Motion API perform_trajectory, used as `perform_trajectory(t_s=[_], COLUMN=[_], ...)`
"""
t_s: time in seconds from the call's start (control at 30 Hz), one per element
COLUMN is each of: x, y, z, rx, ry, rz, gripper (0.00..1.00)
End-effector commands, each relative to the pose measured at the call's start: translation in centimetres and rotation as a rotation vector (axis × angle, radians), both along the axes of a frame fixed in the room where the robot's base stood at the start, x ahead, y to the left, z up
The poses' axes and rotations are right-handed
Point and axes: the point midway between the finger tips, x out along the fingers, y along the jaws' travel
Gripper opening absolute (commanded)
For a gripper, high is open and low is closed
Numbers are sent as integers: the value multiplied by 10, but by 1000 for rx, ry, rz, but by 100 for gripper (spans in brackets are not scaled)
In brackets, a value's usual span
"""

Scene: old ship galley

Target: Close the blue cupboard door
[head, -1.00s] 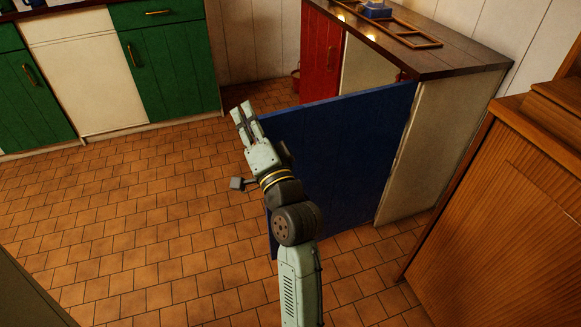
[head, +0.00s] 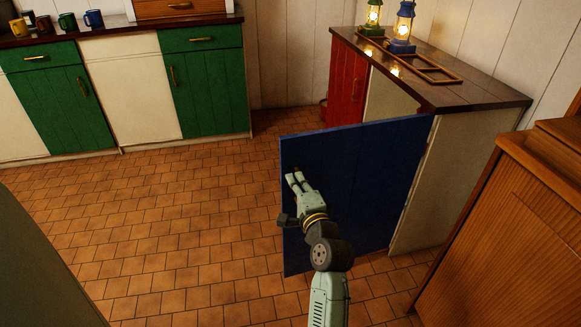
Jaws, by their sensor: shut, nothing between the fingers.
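The blue cupboard door (head: 365,175) stands wide open, swung out from the cupboard (head: 435,190) under the dark wooden counter on the right. Its hinged edge is at the cupboard's near corner, and its free edge points left. My gripper (head: 295,179) is shut and empty. It is in front of the door's face near the free edge, below the top edge. I cannot tell whether the fingertips touch the door. The inside of the cupboard is mostly hidden behind the door.
A red door (head: 347,85) is further back on the same cupboard. Two lanterns (head: 403,28) and a wooden frame (head: 420,66) stand on the counter. A wooden cabinet (head: 510,220) is close at the right. Tiled floor (head: 180,210) is clear to the left, before the green cupboards (head: 208,85).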

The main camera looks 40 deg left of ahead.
Motion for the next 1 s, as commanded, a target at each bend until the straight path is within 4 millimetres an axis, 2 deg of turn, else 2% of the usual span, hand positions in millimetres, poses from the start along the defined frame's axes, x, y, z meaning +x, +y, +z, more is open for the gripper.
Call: perform_trajectory(t_s=[0.1,0.3,0.83,1.0], x=[13,28,32,37], y=[20,39,45,56], z=[2,1,0,3], rx=[1,-1,-1,-1], ry=[-1,-1,-1,-1], rz=[2,-1,-4,-24], gripper=[0,0,0,0])
